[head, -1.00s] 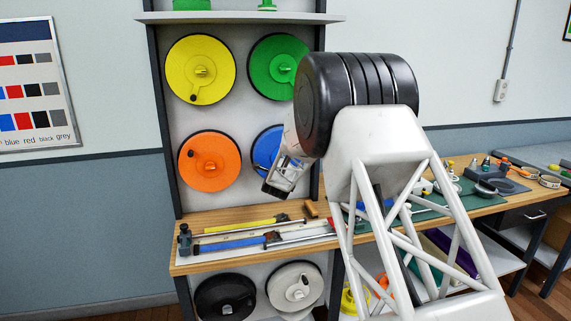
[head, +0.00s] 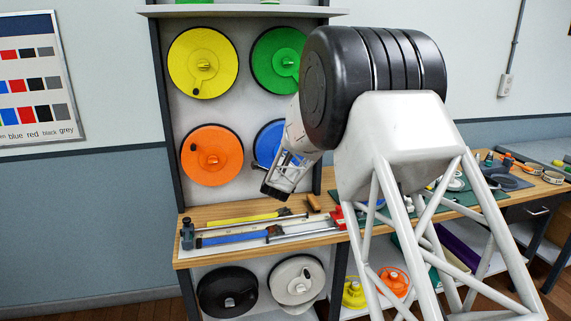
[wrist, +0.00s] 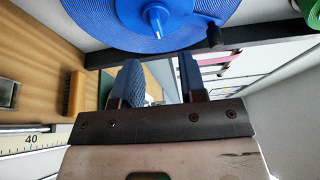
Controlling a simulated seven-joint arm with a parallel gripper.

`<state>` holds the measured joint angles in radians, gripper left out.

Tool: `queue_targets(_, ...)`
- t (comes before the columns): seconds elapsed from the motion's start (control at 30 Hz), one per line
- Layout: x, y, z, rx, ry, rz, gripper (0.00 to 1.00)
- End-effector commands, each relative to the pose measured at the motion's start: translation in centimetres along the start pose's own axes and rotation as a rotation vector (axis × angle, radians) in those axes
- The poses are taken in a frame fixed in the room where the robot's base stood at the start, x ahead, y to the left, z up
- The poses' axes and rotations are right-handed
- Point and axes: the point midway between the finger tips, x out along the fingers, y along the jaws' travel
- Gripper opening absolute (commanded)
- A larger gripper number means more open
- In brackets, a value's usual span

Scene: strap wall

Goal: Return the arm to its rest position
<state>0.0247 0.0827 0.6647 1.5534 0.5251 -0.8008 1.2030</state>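My gripper (head: 268,194) hangs in front of the strap wall, tilted down, just above the wooden bench (head: 190,216). In the wrist view its two blue-padded fingers (wrist: 160,82) stand apart with nothing between them. The blue strap reel (head: 264,140) is close behind my gripper and partly hidden by it in the head view. It fills the top middle of the wrist view (wrist: 115,22), beyond the fingertips and apart from them.
Yellow (head: 190,50), green (head: 272,70) and orange (head: 230,168) reels hang on the wall. Black (head: 215,293) and light grey (head: 285,285) reels hang below. A yellow strap (head: 235,219) and blue strap (head: 235,238) lie on the bench under my gripper.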

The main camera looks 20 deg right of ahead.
Motion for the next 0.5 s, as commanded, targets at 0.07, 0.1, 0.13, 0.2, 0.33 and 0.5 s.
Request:
queue_targets(0.07, 0.0, 0.0, 0.0, -0.001, 0.0, 0.0, 0.38)
queue_targets(0.1, -0.1, -0.1, 0.0, -0.002, -0.001, 0.001, 0.38)
queue_targets(0.13, -0.1, -0.1, 0.0, -0.004, -0.003, 0.003, 0.38)
queue_targets(0.2, -0.4, -0.4, 0.0, -0.013, -0.009, 0.01, 0.38)
queue_targets(0.33, -1.5, -1.4, 0.2, -0.052, -0.037, 0.04, 0.38)
queue_targets(0.5, -4.4, -3.5, 0.3, -0.15, -0.107, 0.11, 0.38)
